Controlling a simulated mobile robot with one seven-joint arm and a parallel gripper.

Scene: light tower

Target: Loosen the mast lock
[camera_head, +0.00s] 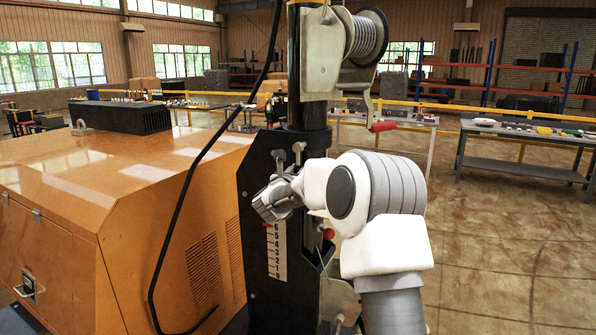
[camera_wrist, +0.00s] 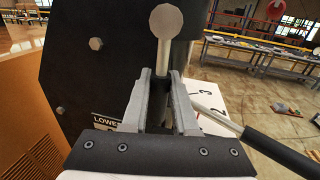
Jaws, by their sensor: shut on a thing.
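The mast (camera_head: 308,75) stands upright on a black mast housing (camera_head: 252,230). Two grey knobbed levers (camera_head: 299,150) stick up near its top. In the wrist view, a grey ball-topped lever (camera_wrist: 166,24) rises between my gripper's fingers (camera_wrist: 160,75), which are shut on its shaft. In the head view, my gripper (camera_head: 268,203) is at the housing's upper part, just below the levers; my wrist hides part of the housing. I cannot tell for certain whether this lever is the mast lock. A red knob (camera_head: 329,234) shows beside my arm.
A winch (camera_head: 365,38) with a red-handled crank (camera_head: 383,126) is above my arm. A black cable (camera_head: 186,185) hangs left, before the orange cabinet (camera_head: 125,175). In the wrist view, a dark-gripped bar (camera_wrist: 280,150) crosses close on the right.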

